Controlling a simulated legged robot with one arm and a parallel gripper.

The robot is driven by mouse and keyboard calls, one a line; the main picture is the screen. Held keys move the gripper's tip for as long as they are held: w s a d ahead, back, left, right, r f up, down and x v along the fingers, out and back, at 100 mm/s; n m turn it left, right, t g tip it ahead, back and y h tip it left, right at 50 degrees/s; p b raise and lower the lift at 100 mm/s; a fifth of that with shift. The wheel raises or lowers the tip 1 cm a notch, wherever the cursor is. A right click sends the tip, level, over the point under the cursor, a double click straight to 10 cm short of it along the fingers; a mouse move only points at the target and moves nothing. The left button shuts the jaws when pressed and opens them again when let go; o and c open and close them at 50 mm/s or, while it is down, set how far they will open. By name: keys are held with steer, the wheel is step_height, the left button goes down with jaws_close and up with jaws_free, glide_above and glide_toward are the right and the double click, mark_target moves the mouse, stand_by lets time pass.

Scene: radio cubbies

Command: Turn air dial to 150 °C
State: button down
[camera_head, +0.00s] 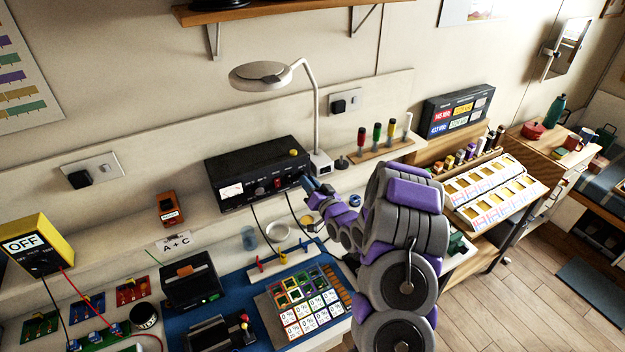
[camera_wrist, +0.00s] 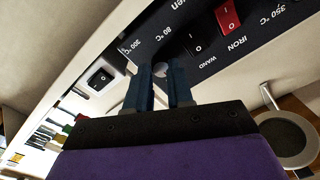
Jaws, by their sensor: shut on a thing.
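The black soldering station (camera_head: 240,172) stands on the bench against the back wall, with a meter at its left and knobs and switches on its front. My gripper (camera_head: 308,186) is at the right end of its front panel. The wrist view shows the panel (camera_wrist: 210,62) upside down, with "80 °C", "IRON", "WAND" and "350 °C" printed on it. My gripper (camera_wrist: 162,84) is there, its two dark fingers shut on the air dial (camera_wrist: 161,69), a small knob beside the "80 °C" mark. The fingers hide most of the dial, and its pointer cannot be read.
A red switch (camera_wrist: 228,16) and a black switch (camera_wrist: 194,46) sit close to my fingers on the panel. A white lamp (camera_head: 316,110) stands just right of the station. A tool rack (camera_head: 380,150) is farther right. Cables hang from the station's front.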

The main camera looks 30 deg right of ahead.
mark_target(304, 165)
steer(key=shift+w+d+r+m+t+p, duration=0.15)
steer(key=shift+w+r+m+t, duration=0.1)
steer(key=shift+r, duration=0.6)
steer(key=shift+w+d+r+m+t+p, duration=0.15)
steer(key=shift+w+r, duration=0.1)
steer(key=shift+r, duration=0.55)
steer(key=c, duration=1.2)
jaws_free()
steer(key=shift+s, duration=0.1)
steer(key=shift+s+f, duration=0.15)
steer(key=shift+s+f+g, duration=0.15)
steer(key=shift+s+f, duration=0.1)
steer(key=shift+f, duration=0.3)
steer(key=shift+s+f+g, duration=0.15)
steer(key=shift+s+f, duration=0.1)
steer(key=shift+f, duration=0.3)
steer(key=s+p, duration=0.1)
steer(key=s, duration=0.4)
steer(key=s+f+p, duration=0.1)
steer(key=s, duration=0.5)
steer(key=s+p, duration=0.2)
steer(key=s, duration=0.3)
steer(key=shift+s+d+f, duration=0.15)
steer(key=shift+s+d, duration=0.2)
steer(key=shift+s, duration=0.05)
